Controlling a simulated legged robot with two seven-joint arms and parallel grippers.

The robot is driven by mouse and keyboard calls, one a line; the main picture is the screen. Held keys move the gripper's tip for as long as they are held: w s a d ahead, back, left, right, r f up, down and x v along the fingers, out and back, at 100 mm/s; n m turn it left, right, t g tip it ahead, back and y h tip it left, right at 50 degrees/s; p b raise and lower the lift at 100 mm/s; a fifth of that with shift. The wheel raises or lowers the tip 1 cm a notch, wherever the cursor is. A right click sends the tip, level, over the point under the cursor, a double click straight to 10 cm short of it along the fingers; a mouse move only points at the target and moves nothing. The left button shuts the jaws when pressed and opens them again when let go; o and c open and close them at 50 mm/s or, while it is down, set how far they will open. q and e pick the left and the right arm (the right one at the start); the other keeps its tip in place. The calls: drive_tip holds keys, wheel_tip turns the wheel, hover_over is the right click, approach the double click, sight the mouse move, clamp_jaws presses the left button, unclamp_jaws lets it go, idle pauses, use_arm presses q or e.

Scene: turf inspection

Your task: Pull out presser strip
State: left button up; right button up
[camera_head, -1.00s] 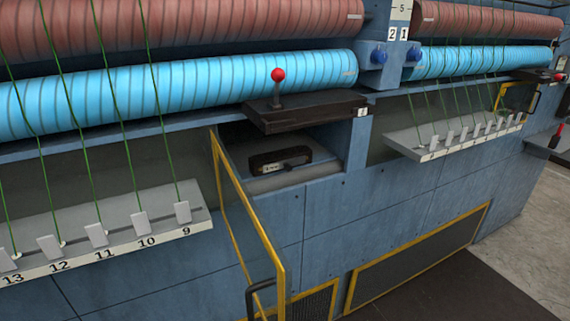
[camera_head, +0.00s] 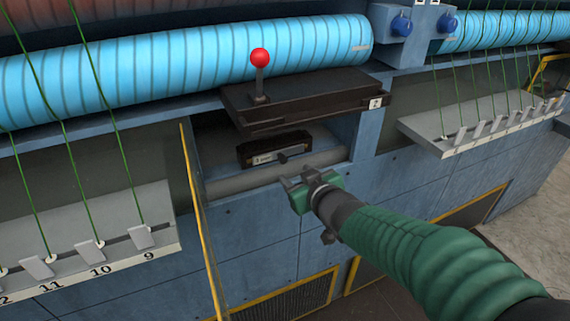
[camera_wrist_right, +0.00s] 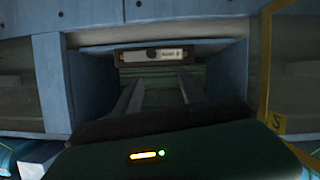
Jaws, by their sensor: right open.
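A dark block with a pale label plate (camera_head: 272,150), perhaps the presser strip, sits in the open recess below the lever platform. In the wrist view the labelled block (camera_wrist_right: 153,55) is at the top of the recess, ahead of my fingers. A grey rounded bar (camera_head: 240,183) runs along the recess's front edge. My right gripper (camera_head: 297,182) is in front of this bar, to the lower right of the block, empty. Its two fingers also show apart in the right wrist view (camera_wrist_right: 157,92). My left gripper is out of view.
A red-knobbed lever (camera_head: 260,70) stands on a dark platform (camera_head: 300,98) above the recess. A yellow-edged open door (camera_head: 195,215) stands left of the recess. Green threads run down to numbered shelves on both sides. Blue rollers (camera_head: 180,70) are above.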

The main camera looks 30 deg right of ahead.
approach(281, 161)
drive_tip(key=x, duration=0.4)
drive_tip(key=p+x, duration=0.1)
drive_tip(key=x, duration=0.2)
drive_tip(key=shift+d+r, duration=0.1)
drive_tip(key=shift+r, duration=0.2)
drive_tip(key=shift+w+a, duration=0.2)
drive_tip(key=shift+a, duration=0.05)
drive_tip(key=shift+w+d+f, duration=0.1)
drive_tip(key=shift+w+f, duration=0.4)
drive_tip(key=shift+w, duration=0.2)
drive_tip(key=c, duration=0.4)
drive_tip(key=shift+w+d+f, duration=0.1)
drive_tip(key=shift+d+f, duration=0.05)
drive_tip(key=shift+d, duration=0.1)
drive_tip(key=shift+c, duration=1.1)
drive_tip(key=shift+s+d, duration=0.3)
drive_tip(key=shift+d, duration=0.25)
clamp_jaws()
drive_tip(key=shift+s+d, duration=0.1)
drive_tip(key=shift+s, duration=0.05)
drive_tip(key=shift+a, duration=0.25)
drive_tip(key=shift+c, duration=0.7)
unclamp_jaws()
drive_tip(key=shift+a, duration=0.25)
clamp_jaws()
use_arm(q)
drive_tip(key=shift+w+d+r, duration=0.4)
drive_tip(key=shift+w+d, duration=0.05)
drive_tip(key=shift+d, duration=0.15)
